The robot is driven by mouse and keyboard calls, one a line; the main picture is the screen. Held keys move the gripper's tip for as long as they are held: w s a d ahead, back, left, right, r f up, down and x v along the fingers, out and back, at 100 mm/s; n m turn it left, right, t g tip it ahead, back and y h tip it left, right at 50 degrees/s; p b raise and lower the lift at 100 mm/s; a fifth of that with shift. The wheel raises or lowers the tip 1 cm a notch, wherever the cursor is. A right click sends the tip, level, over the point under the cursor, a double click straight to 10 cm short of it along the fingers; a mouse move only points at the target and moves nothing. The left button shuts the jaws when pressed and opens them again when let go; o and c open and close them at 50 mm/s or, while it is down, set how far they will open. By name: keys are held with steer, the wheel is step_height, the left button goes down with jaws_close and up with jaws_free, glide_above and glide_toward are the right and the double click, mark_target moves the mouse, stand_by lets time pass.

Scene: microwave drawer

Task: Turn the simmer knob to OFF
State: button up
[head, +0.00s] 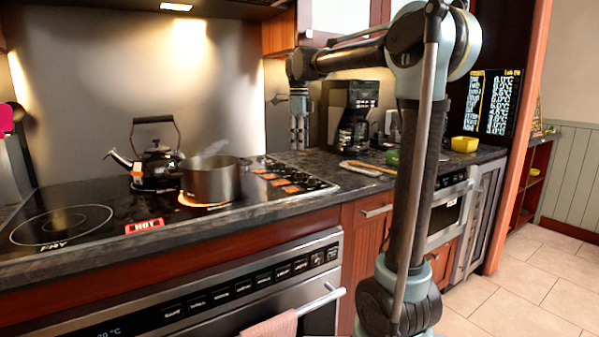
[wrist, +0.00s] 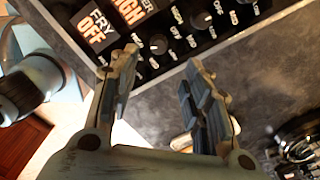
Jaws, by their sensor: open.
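The black control panel (head: 285,178) lies on the counter at the right end of the cooktop, with several knobs and orange labels. In the wrist view, one dark knob (wrist: 158,44) and another knob (wrist: 202,19) show near the top. One orange label reads "FRY OFF" (wrist: 97,30); the one beside it ends in "ER" and reads "HIGH" (wrist: 131,10). I cannot tell for certain which knob is the simmer one. My gripper (head: 299,143) points down above the counter near the panel. Its fingers (wrist: 160,68) are spread, empty and apart from the knobs.
A steaming pot (head: 211,180) stands on a glowing burner, with a black kettle (head: 157,163) behind it to the left. A red "HOT" sign (head: 144,226) lies in front. A coffee maker (head: 352,120) and a yellow bowl (head: 464,144) stand to the right.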

mark_target(299, 172)
step_height(299, 172, down, 11)
steer(key=shift+r, duration=0.2)
steer(key=shift+c, duration=0.5)
